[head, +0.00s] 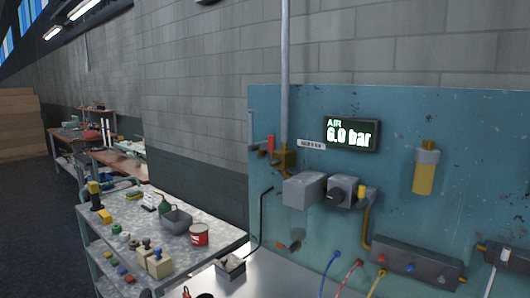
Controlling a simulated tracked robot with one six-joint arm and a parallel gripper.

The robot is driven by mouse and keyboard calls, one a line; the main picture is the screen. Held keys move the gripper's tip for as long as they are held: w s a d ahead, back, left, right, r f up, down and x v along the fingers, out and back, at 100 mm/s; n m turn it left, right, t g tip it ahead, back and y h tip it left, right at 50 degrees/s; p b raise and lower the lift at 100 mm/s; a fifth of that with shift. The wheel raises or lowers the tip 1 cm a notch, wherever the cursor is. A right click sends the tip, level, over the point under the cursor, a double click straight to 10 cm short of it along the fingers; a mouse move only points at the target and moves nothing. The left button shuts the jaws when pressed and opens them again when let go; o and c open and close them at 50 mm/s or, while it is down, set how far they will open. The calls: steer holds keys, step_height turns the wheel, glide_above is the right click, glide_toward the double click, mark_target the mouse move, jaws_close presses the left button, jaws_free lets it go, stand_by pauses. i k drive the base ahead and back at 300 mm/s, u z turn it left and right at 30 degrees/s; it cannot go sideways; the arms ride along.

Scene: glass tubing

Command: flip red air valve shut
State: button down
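The red air valve lever (271,144) points upright at the left side of the blue panel. It sits beside a brass valve body (286,159) at the foot of a vertical grey pipe (285,70). The lever runs roughly parallel to that pipe. The AIR display (351,134) reads 6.0 bar in green. My gripper does not show in the head view, so its place relative to the lever cannot be told.
The blue panel (300,105) carries grey boxes (304,190), a yellow cylinder (424,172) and a manifold (415,262) with coloured hoses. A metal bench (215,240) at left holds a red can (199,235) and small parts.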

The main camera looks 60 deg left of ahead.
mark_target(273, 162)
steer(key=u, duration=2.35)
steer(key=k, duration=0.65)
steer(key=u, duration=0.4)
steer(key=i, duration=0.45)
steer(key=u, duration=0.7)
steer(key=i, duration=0.6)
steer(key=u, duration=0.25)
